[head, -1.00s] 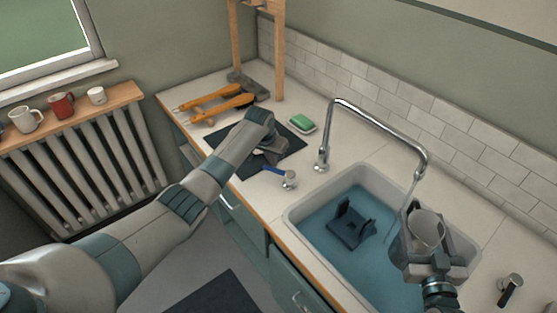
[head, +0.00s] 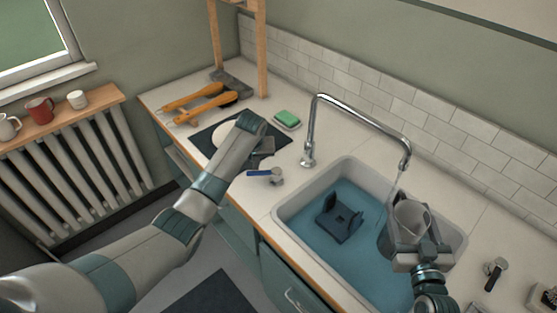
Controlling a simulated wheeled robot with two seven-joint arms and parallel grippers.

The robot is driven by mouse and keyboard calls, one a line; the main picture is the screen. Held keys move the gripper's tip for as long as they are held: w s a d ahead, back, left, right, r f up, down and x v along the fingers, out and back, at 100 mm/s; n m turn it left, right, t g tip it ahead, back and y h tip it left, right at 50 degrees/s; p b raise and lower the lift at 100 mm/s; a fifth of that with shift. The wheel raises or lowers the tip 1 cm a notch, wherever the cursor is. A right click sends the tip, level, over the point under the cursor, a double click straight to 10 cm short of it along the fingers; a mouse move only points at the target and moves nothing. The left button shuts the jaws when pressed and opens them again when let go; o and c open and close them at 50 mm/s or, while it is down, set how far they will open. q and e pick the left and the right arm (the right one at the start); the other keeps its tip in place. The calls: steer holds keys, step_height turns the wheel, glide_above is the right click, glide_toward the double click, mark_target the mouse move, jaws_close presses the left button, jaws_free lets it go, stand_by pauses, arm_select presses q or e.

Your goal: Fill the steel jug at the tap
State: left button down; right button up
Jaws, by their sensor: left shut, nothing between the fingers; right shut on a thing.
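The steel jug (head: 410,220) is upright over the right part of the sink, its open mouth facing up. My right gripper (head: 408,250) is shut on it from the near side. The tap's curved spout (head: 360,112) ends just above and beside the jug's mouth. A thin stream of water (head: 401,178) falls from it close to the jug's left rim; I cannot tell whether it enters the jug. My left gripper (head: 262,150) is shut and empty over the dark mat, behind that valve.
A dark-handled valve (head: 495,272) is at the right. A green sponge (head: 287,117), orange-handled tools (head: 205,100) and a partly hidden white plate (head: 222,135) lie on the left counter.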

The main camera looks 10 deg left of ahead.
arm_select(q)
steer(key=s+n, duration=0.2)
steer(key=n, duration=0.1)
steer(key=shift+d+y, duration=0.35)
steer(key=shift+y, duration=0.05)
steer(key=s+n, duration=0.1)
steer(key=d+n+g, duration=0.1)
steer(key=n, duration=0.1)
steer(key=shift+s+y, duration=0.35)
steer(key=shift+y, duration=0.05)
steer(key=shift+s+d, duration=0.2)
steer(key=shift+s, duration=0.15)
steer(key=shift+w+a, duration=0.55)
steer(key=shift+a, duration=0.25)
steer(key=shift+w+a, duration=0.55)
steer(key=shift+a, duration=0.25)
steer(key=shift+r, duration=0.25)
steer(key=v, duration=0.9)
steer(key=shift+d+r, duration=0.2)
steer(key=shift+d, duration=0.05)
